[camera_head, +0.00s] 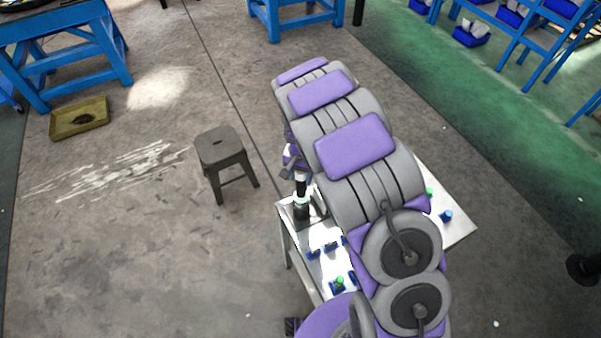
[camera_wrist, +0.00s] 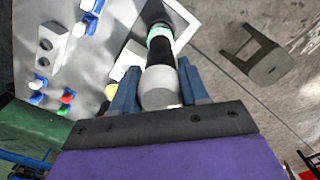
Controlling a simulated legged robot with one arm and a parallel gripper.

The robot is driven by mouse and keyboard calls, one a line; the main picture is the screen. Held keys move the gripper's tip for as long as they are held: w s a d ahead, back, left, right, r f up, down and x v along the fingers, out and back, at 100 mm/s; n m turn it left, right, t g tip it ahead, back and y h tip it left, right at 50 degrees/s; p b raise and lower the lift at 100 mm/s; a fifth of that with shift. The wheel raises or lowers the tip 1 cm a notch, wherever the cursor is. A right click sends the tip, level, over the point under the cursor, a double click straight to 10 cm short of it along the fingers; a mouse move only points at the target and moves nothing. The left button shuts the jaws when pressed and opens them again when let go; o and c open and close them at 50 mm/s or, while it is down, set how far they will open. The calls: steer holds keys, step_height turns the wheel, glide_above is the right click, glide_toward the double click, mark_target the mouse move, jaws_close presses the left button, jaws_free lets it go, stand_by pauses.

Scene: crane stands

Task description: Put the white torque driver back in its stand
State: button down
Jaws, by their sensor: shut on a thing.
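The torque driver (camera_wrist: 160,82) has a white-grey end, a black band, a teal ring and a black far end. In the wrist view it lies between the two blue fingers of my gripper (camera_wrist: 158,92), which is shut on it. In the head view the driver (camera_head: 301,208) shows upright at the left corner of the table, its black part and teal ring visible beside my arm. A pale square-edged stand (camera_wrist: 124,60) shows next to the driver in the wrist view. I cannot tell whether the driver sits inside it. My arm hides most of my gripper in the head view.
The metal table (camera_head: 458,218) holds several small blue holders with coloured parts. A grey block with two holes (camera_wrist: 52,42) stands on it. A dark stool (camera_head: 220,148) is on the floor to the left. A yellow tray (camera_head: 78,118) lies farther left, with open floor between.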

steer(key=shift+f, duration=0.9)
steer(key=shift+c, duration=2.4)
jaws_free()
steer(key=shift+r, duration=0.2)
steer(key=shift+r+p, duration=0.3)
steer(key=shift+r, duration=2.1)
step_height(320, 180, up, 17)
steer(key=shift+w, duration=0.25)
